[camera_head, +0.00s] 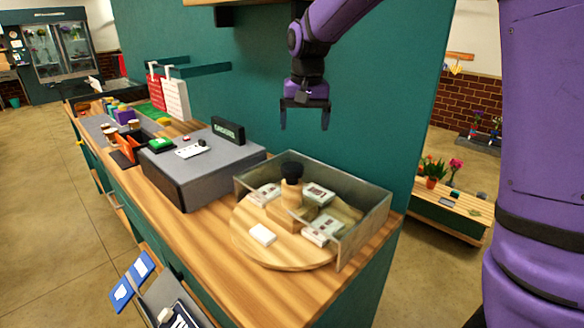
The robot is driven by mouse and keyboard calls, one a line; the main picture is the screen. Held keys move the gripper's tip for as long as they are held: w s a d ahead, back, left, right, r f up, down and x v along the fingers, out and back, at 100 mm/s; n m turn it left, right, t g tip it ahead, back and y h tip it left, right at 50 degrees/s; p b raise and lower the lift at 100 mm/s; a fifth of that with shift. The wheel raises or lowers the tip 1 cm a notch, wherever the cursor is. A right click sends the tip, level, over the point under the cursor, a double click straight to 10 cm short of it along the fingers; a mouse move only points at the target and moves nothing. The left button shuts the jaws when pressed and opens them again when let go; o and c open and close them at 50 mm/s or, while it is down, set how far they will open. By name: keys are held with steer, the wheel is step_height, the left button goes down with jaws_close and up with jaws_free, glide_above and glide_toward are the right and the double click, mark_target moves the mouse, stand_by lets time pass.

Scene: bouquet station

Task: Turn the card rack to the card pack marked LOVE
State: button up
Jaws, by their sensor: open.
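The card rack is a round wooden turntable (285,256) on the counter, with a central post topped by a black knob (292,170). Several pale card packs sit around the post, among them one at the front left (263,235), one at the right (323,230) and one at the back (318,193). Their markings are too small to read, so I cannot tell which says LOVE. My gripper (304,117) hangs above and slightly right of the knob, fingers down, open and empty, apart from the rack.
A clear-walled guard (368,217) stands around the rack's back and right sides. A grey box (195,180) with a card and a dark sign (228,130) is to the left. The teal wall (385,100) rises close behind. Blue cards (132,280) stand at the front.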

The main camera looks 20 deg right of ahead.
mark_target(292, 166)
steer(key=shift+g, duration=0.3)
steer(key=w+f, duration=0.1)
steer(key=f, duration=0.3)
steer(key=w+a+f, duration=0.1)
steer(key=f, duration=0.4)
steer(key=w+a+f, duration=0.1)
steer(key=f, duration=0.4)
steer(key=shift+w, duration=0.2)
steer(key=c, duration=1.3)
